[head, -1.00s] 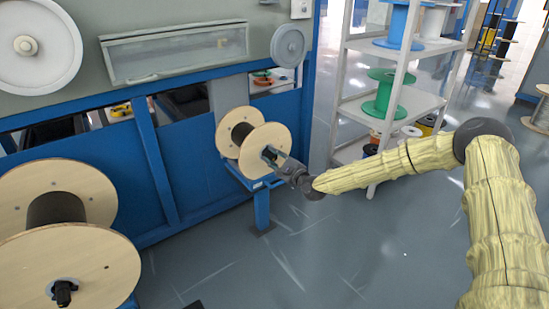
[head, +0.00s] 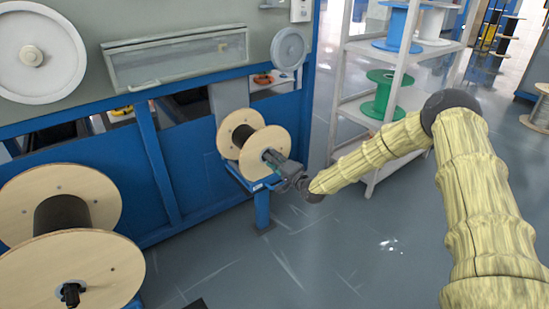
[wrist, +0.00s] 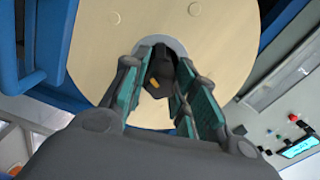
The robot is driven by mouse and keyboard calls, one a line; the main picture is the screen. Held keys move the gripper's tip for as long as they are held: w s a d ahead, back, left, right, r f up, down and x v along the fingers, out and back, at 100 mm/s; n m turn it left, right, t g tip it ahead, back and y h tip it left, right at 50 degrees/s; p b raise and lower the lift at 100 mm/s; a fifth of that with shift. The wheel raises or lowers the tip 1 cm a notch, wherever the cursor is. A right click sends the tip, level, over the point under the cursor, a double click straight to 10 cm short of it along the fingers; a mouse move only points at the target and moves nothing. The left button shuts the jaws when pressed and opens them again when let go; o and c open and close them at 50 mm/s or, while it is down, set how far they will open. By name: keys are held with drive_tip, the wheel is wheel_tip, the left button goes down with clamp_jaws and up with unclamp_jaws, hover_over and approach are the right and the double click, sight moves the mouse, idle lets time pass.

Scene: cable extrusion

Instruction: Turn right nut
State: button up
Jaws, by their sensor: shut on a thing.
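The right nut (wrist: 162,70) is dark with a small orange mark and sits at the hub of the small wooden spool (head: 231,134). The spool's round flange (wrist: 226,40) fills the upper wrist view. My gripper (head: 275,163) reaches the hub from the right in the head view. In the wrist view the two teal-padded fingers of my gripper (wrist: 165,85) stand on both sides of the nut, and it is shut on it. In the head view the fingers hide the nut.
A larger wooden spool (head: 95,275) with its own dark hub nut (head: 71,292) stands at the lower left. A blue-framed machine (head: 180,180) runs behind both. A white shelf (head: 420,103) with spools stands behind my arm.

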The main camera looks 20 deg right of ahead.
drive_tip(key=n+p, duration=0.2)
drive_tip(key=n, duration=0.3)
drive_tip(key=shift+r+n, duration=0.1)
drive_tip(key=shift+n, duration=0.2)
drive_tip(key=n+p, duration=0.2)
drive_tip(key=n, duration=0.2)
drive_tip(key=n+p, duration=0.2)
drive_tip(key=n, duration=0.3)
drive_tip(key=n+p, duration=0.1)
drive_tip(key=n, duration=0.4)
drive_tip(key=n+p, duration=0.1)
drive_tip(key=n, duration=0.9)
drive_tip(key=shift+n, duration=0.3)
drive_tip(key=n, duration=0.5)
drive_tip(key=shift+b, duration=0.3)
drive_tip(key=n+b, duration=0.1)
drive_tip(key=n, duration=0.4)
drive_tip(key=shift+d, duration=0.1)
